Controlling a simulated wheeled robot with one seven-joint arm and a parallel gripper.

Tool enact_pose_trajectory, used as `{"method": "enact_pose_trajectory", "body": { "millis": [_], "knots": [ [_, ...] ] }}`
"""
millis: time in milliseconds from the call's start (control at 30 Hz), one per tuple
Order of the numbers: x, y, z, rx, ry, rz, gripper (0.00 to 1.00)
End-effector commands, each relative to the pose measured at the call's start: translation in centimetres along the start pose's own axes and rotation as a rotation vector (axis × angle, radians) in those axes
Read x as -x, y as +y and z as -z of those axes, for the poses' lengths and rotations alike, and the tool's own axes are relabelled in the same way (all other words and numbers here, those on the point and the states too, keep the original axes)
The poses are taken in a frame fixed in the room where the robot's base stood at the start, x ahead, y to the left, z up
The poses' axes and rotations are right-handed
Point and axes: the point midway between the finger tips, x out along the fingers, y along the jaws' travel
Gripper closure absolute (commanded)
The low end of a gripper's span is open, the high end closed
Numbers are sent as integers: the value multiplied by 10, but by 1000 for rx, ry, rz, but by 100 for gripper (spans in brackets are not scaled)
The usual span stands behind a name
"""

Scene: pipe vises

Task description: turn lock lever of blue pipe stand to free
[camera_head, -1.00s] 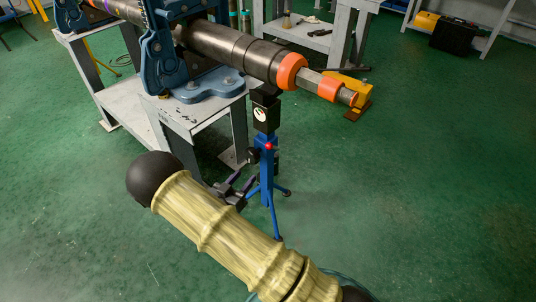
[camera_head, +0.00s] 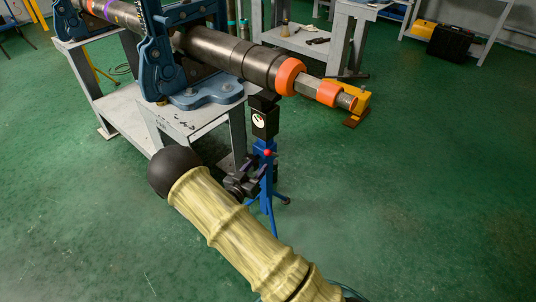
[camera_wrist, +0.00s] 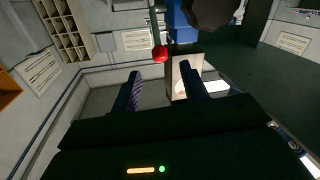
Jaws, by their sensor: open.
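The blue pipe stand (camera_head: 266,185) stands on the floor under the outer end of the long pipe, with a dark head box bearing a white label. Its lock lever ends in a red ball (camera_head: 267,153), just below that box. In the wrist view the red ball (camera_wrist: 160,54) appears beyond the fingertips, close to the blue post (camera_wrist: 182,28). My gripper (camera_wrist: 161,80) is open and empty, its two fingers apart. In the head view my gripper (camera_head: 243,184) is dark and just left of the post, lower than the ball. Whether it touches the stand cannot be told.
The dark pipe (camera_head: 225,50) with orange collars runs above, held in a blue vise (camera_head: 158,60) on a grey bench (camera_head: 190,122). A yellow block (camera_head: 361,98) lies on the floor behind. The green floor to the right is clear.

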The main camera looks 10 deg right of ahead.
Motion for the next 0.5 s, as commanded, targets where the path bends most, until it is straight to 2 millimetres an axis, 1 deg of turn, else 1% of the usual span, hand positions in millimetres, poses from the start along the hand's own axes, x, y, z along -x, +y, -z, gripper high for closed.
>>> {"method": "enact_pose_trajectory", "body": {
  "millis": [33, 300, 400, 500],
  "knots": [
    [-10, 1, -1, -1, 1, -4, 55],
    [-57, 0, -2, -1, 1, -3, 55],
    [-72, 0, -1, -2, 1, -2, 55],
    [-82, 0, -1, -1, 0, -1, 55]
  ]
}}
